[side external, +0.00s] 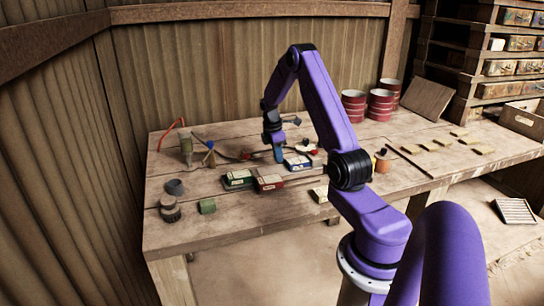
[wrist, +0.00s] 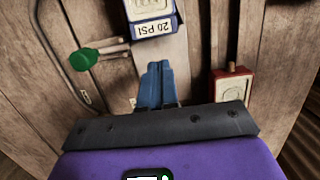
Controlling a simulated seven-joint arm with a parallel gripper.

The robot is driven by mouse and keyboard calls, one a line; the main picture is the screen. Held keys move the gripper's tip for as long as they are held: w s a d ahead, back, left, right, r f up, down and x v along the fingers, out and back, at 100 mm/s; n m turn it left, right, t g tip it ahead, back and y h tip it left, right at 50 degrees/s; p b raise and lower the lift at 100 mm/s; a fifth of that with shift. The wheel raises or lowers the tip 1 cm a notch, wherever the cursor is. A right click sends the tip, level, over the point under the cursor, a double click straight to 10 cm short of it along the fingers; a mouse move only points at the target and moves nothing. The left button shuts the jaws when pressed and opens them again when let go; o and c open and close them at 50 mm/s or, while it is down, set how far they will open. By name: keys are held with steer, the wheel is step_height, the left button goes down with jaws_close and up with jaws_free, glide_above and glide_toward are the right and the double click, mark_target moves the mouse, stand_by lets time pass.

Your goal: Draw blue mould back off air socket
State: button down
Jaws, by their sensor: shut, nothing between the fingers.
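The blue mould (side external: 298,163) is a small box with a pale top, lying on the bench by my gripper in the side view. My gripper (wrist: 157,68) has blue fingers, shut and empty, pointing at the mould with a gap between. In the side view my gripper (side external: 278,154) is low over the bench, just left of the mould. I cannot make out the air socket or whether the mould is on it.
A red mould (side external: 269,183) and a green mould (side external: 237,180) lie nearer the front. The red mould (wrist: 232,92) is right of my fingers in the wrist view. A green knob (wrist: 84,59) is to their left, beside a grey bent pipe (wrist: 52,52). Red tins (side external: 381,104) stand behind.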

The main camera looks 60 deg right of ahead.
mark_target(297, 161)
steer(key=s+d, duration=0.5)
steer(key=shift+f, duration=0.4)
steer(key=shift+s+f, duration=0.1)
steer(key=shift+f, duration=0.4)
steer(key=w+a, duration=0.7)
steer(key=a, duration=0.1)
steer(key=shift+w, duration=0.3)
steer(key=shift+r, duration=0.1)
steer(key=shift+d+r, duration=0.15)
steer(key=shift+r, duration=0.45)
